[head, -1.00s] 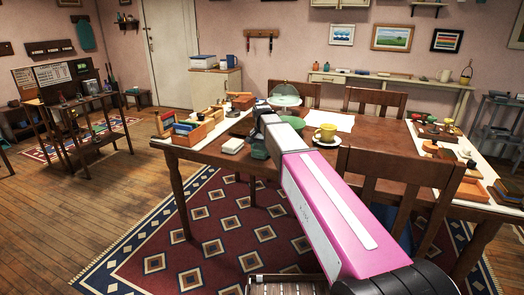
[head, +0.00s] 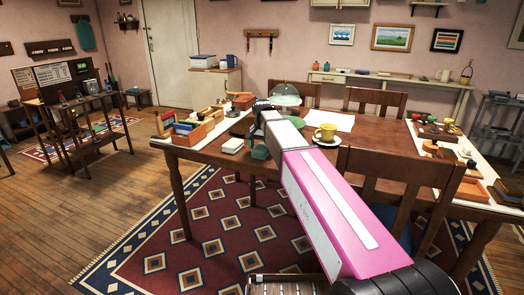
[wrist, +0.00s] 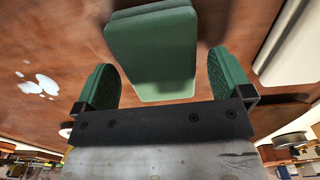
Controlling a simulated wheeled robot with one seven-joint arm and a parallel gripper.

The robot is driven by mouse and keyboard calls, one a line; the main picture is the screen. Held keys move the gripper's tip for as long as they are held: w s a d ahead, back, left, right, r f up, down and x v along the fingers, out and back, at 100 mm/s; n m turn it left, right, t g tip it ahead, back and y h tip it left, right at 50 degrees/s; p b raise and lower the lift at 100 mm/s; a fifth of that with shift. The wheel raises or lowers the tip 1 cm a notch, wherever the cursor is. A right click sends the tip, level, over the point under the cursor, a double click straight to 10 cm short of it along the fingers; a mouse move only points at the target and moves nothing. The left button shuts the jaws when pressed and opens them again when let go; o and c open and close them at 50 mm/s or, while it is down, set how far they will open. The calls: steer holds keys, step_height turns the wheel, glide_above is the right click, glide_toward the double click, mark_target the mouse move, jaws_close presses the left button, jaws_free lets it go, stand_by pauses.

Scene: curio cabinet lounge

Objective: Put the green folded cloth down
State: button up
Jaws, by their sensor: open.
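The green folded cloth (wrist: 150,35) shows in the wrist view as a thick pad with rounded corners, apparently lying on the brown wooden table (wrist: 50,40). My gripper (wrist: 162,68) is open, its two green-padded fingers standing wide apart. The cloth lies ahead of and between the fingers, with a visible gap to each one. In the head view, my arm reaches over the table (head: 330,168) and hides my fingers. A small green patch (head: 260,152) shows there beside my arm; I cannot tell whether it is the cloth.
A yellow cup (head: 326,132) on a saucer stands right of my arm. A glass dome (head: 285,92) stands behind it. A wooden box of coloured items (head: 196,128) is at the table's left. Chairs (head: 400,165) stand around the table. White spots (wrist: 40,83) mark the tabletop.

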mark_target(262, 147)
step_height(262, 147, up, 10)
steer(key=shift+r, duration=0.2)
steer(key=shift+a, duration=0.1)
stand_by(0.4)
